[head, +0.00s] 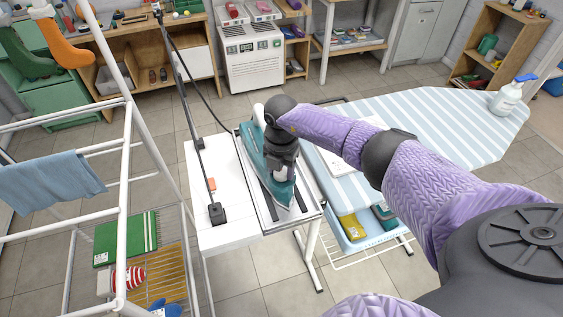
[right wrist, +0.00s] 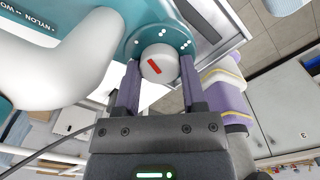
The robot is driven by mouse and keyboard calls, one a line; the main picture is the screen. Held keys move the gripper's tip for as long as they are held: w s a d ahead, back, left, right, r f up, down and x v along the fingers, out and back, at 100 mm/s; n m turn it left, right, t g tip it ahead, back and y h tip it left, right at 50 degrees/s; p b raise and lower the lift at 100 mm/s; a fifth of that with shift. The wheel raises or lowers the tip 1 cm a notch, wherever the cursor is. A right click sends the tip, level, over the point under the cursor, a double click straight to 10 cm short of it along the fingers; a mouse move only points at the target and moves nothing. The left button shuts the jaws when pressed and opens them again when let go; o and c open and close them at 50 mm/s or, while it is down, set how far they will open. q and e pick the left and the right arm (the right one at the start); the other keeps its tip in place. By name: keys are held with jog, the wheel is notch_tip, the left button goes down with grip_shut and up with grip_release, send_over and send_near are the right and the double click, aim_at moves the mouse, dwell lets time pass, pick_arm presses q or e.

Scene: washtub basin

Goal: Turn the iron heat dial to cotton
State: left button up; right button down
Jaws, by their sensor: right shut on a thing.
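The teal and white iron (head: 256,160) rests on the metal tray (head: 308,205) at the end of the striped ironing board. In the right wrist view its heat dial (right wrist: 158,66) is a round white knob with a red mark, on a teal disc with white dots. Lettering reading "NYLON" and part of another word shows on the iron body (right wrist: 60,40). My right gripper (right wrist: 160,85) is shut on the dial, one finger on each side. In the head view my right gripper (head: 283,165) is over the iron and hides its dial. My left gripper is not in view.
The striped ironing board (head: 430,115) extends right, with a spray bottle (head: 508,97) at its far end. A white panel (head: 215,185) with a cord pole stands left of the iron. A drying rack (head: 125,150) with a blue towel (head: 50,183) is at left.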

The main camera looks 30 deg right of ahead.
jog(key=m+p, duration=0.1)
jog(key=m, duration=0.1)
jog(key=shift+r+m, duration=0.15)
jog(key=shift+m, duration=0.25)
jog(key=shift+m+p, duration=0.7)
jog(key=shift+m, duration=0.2)
jog(key=m+p, duration=0.1)
jog(key=m, duration=0.1)
jog(key=shift+m, duration=0.4)
jog(key=m+p, duration=0.1)
jog(key=m, duration=0.1)
jog(key=shift+m+p, duration=0.3)
jog(key=m+p, duration=0.1)
jog(key=m, duration=0.2)
jog(key=shift+m, duration=0.3)
jog(key=shift+m+p, duration=0.3)
jog(key=shift+m, duration=1.2)
